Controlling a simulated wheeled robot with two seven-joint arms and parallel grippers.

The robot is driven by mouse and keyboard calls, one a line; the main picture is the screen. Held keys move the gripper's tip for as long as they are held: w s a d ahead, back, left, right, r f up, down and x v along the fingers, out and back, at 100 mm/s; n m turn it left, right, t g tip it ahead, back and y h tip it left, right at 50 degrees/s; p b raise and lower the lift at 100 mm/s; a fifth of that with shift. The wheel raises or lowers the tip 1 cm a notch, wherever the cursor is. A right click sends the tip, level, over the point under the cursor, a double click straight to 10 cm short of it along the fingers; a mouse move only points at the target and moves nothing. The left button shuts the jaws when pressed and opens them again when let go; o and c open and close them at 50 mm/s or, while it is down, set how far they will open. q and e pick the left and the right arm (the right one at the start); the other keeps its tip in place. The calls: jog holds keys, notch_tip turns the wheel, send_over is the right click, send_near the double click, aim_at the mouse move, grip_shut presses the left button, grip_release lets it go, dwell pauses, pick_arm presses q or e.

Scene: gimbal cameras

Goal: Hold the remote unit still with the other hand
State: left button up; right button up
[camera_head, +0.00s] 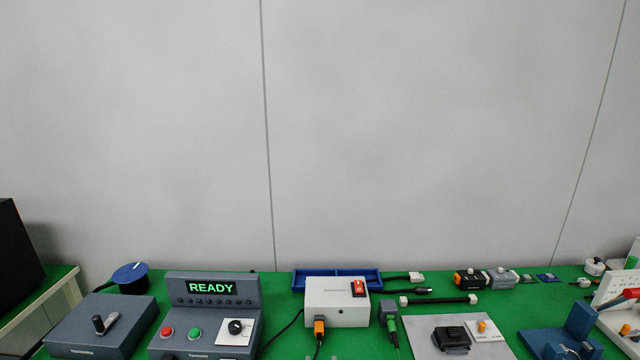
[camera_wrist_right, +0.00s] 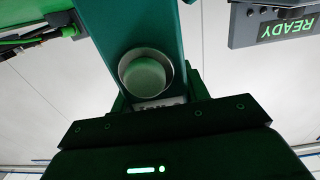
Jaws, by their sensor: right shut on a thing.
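In the right wrist view, a teal box-shaped unit (camera_wrist_right: 105,35) with a round green button (camera_wrist_right: 145,75) in a metal ring fills the upper middle. It looks like the remote unit. A small pale label under the button is partly cut off. My right gripper (camera_wrist_right: 158,108) is shut on this unit, and its dark body spans the lower part of that view. The fingertips are hard to make out against the dark housing. In the head view I cannot clearly make out either gripper or this unit. My left gripper is in neither view.
On the green bench stand a grey console (camera_head: 213,290) reading READY, a grey box with a lever (camera_head: 75,335), a white box with a red switch (camera_head: 325,305), a blue tray (camera_head: 350,272) and a blue fixture (camera_head: 580,322). Cables lie between them. A plain wall is behind.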

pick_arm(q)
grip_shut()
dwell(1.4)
